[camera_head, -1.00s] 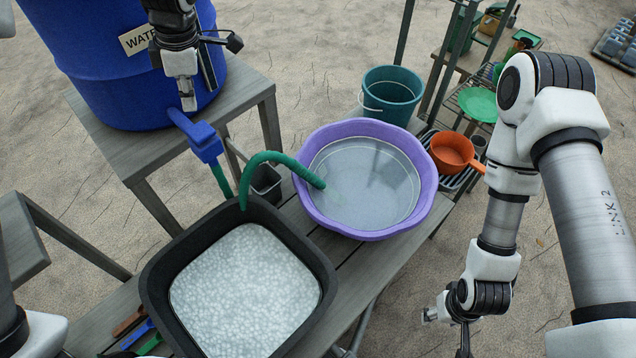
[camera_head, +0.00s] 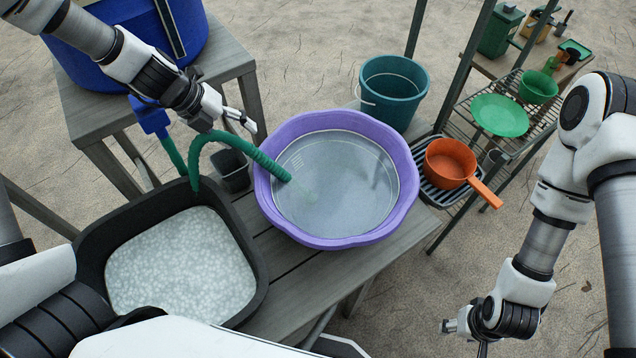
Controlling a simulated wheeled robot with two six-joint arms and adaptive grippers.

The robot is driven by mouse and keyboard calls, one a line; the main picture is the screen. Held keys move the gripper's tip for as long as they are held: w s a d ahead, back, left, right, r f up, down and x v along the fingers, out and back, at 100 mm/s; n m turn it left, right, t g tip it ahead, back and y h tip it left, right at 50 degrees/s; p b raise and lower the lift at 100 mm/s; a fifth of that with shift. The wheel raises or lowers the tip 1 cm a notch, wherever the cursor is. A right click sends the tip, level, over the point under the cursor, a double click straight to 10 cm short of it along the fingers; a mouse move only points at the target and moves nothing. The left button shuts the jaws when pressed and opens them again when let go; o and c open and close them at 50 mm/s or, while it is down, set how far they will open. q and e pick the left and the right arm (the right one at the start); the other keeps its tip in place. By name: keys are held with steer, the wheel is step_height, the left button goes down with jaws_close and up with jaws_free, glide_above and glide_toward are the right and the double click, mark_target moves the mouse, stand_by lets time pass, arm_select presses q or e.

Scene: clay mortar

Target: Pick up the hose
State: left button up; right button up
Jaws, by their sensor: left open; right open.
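The green hose (camera_head: 235,139) runs from the blue tap (camera_head: 151,117) on the barrel, passes behind the black tub's back rim, arches up and ends over the purple basin (camera_head: 411,187). My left gripper (camera_head: 243,118) is open and empty, just above the arch of the hose; I cannot tell whether it touches it. My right gripper (camera_head: 462,334) is open and empty, low at the right, away from the hose and over the sandy ground.
The black tub (camera_head: 259,266) holds pale, speckled liquid. A small dark pot (camera_head: 232,172) stands between tub and basin. A teal bucket (camera_head: 393,95) is behind the basin. An orange saucepan (camera_head: 450,163) sits on a rack at the right, beside shelves with green dishes (camera_head: 499,115).

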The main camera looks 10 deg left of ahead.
mark_target(258, 157)
arm_select(q)
steer(key=shift+n+h, duration=0.3)
step_height(258, 157, down, 4)
steer(key=b, duration=0.2)
steer(key=shift+s+d+f+b, duration=0.1)
steer(key=shift+d+f+b, duration=0.05)
steer(key=shift+b, duration=0.2)
steer(key=shift+f+b, duration=0.3)
steer(key=shift+b, duration=0.1)
steer(key=b+x, duration=0.4)
steer(key=x, duration=0.1)
steer(key=shift+s+d+b, duration=0.1)
steer(key=shift+d+b, duration=0.15)
steer(key=shift+b, duration=0.05)
steer(key=shift+d, duration=0.15)
steer(key=shift+r, duration=0.1)
jaws_close()
